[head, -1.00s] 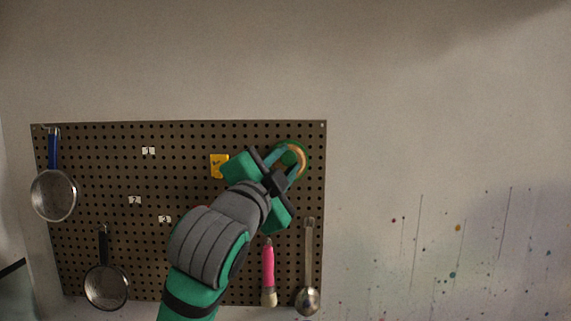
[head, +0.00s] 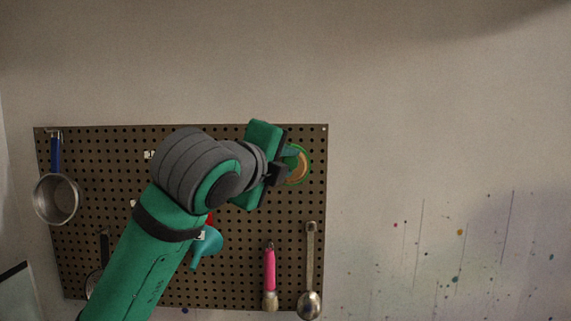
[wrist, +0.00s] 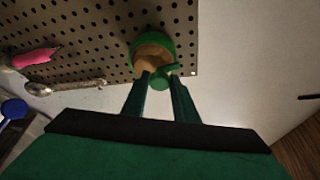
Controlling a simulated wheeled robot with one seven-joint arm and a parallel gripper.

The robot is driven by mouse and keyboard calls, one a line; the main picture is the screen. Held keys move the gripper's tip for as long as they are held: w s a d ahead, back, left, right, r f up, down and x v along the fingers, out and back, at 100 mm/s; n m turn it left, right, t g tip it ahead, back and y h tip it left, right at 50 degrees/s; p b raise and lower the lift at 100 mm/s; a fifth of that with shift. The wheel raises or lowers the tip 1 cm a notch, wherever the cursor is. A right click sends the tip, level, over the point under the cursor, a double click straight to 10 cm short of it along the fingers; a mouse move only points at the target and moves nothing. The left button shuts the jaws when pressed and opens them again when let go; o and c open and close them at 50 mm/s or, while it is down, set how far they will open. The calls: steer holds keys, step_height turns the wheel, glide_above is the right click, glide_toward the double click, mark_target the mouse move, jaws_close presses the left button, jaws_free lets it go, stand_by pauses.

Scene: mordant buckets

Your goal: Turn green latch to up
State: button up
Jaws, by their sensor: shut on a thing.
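The green latch shows in the head view as a round green-rimmed piece with a tan face (head: 303,163) at the upper right of the pegboard. In the wrist view the latch (wrist: 148,47) has a green ring, a tan inside and a small green lever (wrist: 163,70). My gripper (head: 285,168) is at the latch, its fingers reaching to the lever. In the wrist view my gripper (wrist: 160,78) has its two fingers around the lever, shut on it. The fingers hide part of the lever, so its exact angle is hard to tell.
A teal funnel (head: 207,244) hangs beside my arm.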

steer(key=shift+m+g+y, duration=0.3)
steer(key=shift+m, duration=0.5)
steer(key=o, duration=1)
steer(key=v, duration=1)
steer(key=shift+s+r, duration=0.1)
steer(key=shift+s, duration=0.3)
